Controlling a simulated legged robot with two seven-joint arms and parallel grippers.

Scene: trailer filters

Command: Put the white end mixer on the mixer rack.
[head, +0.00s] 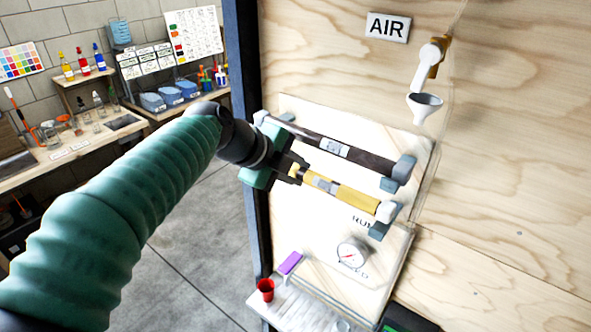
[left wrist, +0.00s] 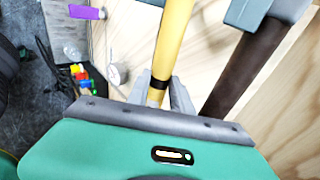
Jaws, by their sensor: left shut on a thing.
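The white end mixer is a yellow tube (head: 352,198) with a pale label and a white tip at its right end. My left gripper (head: 297,170) is shut on its left end; in the left wrist view the fingers (left wrist: 160,95) close around the yellow tube (left wrist: 172,40) just by a dark band. The mixer rack (head: 380,228) has blue-grey brackets on a pale board. The white tip is at the lower right bracket; I cannot tell whether it is seated. My right gripper is not in view.
A dark tube (head: 350,152) with grey ends sits in the brackets just above, close and nearly parallel. It also shows in the left wrist view (left wrist: 245,70).

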